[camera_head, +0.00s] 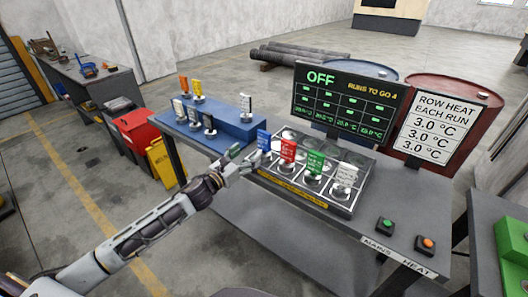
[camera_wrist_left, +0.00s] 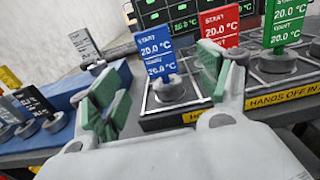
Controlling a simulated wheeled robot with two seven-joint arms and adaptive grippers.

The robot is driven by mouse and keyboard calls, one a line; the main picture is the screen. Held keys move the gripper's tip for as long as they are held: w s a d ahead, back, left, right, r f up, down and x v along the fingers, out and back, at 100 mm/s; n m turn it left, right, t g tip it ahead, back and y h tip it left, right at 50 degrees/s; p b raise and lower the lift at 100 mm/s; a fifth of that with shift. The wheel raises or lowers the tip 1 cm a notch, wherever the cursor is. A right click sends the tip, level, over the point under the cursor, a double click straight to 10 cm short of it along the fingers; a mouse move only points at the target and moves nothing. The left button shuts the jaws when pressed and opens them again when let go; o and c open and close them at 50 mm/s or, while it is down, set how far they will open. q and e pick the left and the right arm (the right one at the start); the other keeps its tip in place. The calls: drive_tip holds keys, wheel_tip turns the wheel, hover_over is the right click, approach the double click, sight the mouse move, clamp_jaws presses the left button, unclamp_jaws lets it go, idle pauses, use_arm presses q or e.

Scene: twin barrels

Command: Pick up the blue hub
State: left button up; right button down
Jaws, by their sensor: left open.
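The blue hub is a round grey puck with an upright blue flag (camera_head: 263,139) reading START 20.0 °C. It stands in the front left cell of the gridded tray (camera_head: 352,207). In the left wrist view the blue hub (camera_wrist_left: 172,89) shows ahead, between the two green-padded fingers. My left gripper (camera_head: 247,158) is open and empty at the tray's left end, close to the blue hub. It also shows in the left wrist view (camera_wrist_left: 158,78), with its fingers spread on either side of the hub and no visible contact. My right gripper is out of view.
Red (camera_head: 288,150), green (camera_head: 315,162) and white-flagged (camera_head: 345,175) hubs stand right of the blue one. A blue stepped rack (camera_head: 225,128) with several flagged pucks is at left. A display panel (camera_head: 345,100) rises behind the tray. Two buttons (camera_head: 385,225) (camera_head: 427,244) sit at right.

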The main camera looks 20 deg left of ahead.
sight(262, 139)
use_arm(q)
drive_tip(key=shift+p+x, duration=0.3)
drive_tip(key=shift+x, duration=3)
drive_tip(key=shift+w, duration=0.1)
drive_tip(key=shift+w+d+r+p, duration=0.1)
drive_tip(key=shift+w+p, duration=0.1)
drive_tip(key=shift+w, duration=0.45)
drive_tip(key=shift+w+d+r+p, duration=0.1)
drive_tip(key=shift+w+p, duration=0.05)
drive_tip(key=shift+w, duration=0.5)
drive_tip(key=shift+x, duration=1.2)
clamp_jaws()
